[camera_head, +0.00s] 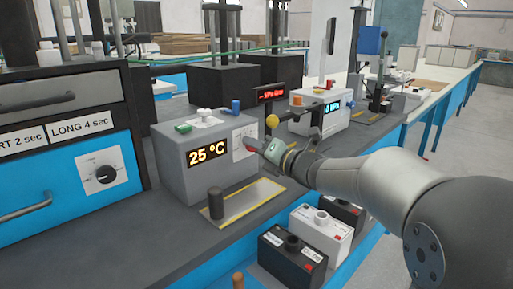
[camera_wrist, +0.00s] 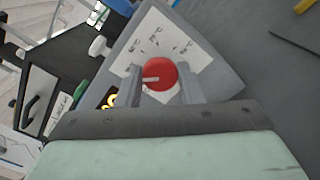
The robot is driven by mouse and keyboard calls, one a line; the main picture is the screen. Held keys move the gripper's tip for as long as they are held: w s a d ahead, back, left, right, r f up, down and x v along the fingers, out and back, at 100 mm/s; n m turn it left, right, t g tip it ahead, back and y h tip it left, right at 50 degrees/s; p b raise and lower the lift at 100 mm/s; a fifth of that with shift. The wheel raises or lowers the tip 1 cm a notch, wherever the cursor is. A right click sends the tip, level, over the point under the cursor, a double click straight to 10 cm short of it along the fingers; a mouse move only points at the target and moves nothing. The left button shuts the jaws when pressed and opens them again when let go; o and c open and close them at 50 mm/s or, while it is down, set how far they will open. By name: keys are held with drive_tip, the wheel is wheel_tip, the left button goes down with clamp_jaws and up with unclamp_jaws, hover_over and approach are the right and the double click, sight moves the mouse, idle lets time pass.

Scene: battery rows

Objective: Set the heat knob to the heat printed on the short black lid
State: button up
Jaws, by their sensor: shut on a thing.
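The heat knob (camera_wrist: 158,78) is a red round knob with a pale pointer mark, on a white dial plate (camera_wrist: 150,42) of the grey heater box (camera_head: 185,160). The box's display (camera_head: 207,153) reads 25 °C. My gripper (camera_wrist: 160,76) is shut on the knob, one finger on each side; it also shows in the head view (camera_head: 262,147). In the wrist view the pointer mark points left. The dial print is too small to read.
A white battery (camera_head: 318,240) and another black one (camera_head: 345,210) stand behind the front battery. A dark cylinder (camera_head: 216,203) stands on a yellow-edged plate (camera_head: 250,200) before the heater box.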

drive_tip(key=m+p, duration=1.5)
drive_tip(key=m, duration=1.1)
drive_tip(key=shift+m, duration=0.3)
idle(0.4)
drive_tip(key=o, duration=1)
drive_tip(key=shift+d, duration=0.1)
drive_tip(key=v, duration=1.7)
drive_tip(key=shift+s+d+r, duration=0.1)
drive_tip(key=shift+s+d, duration=0.05)
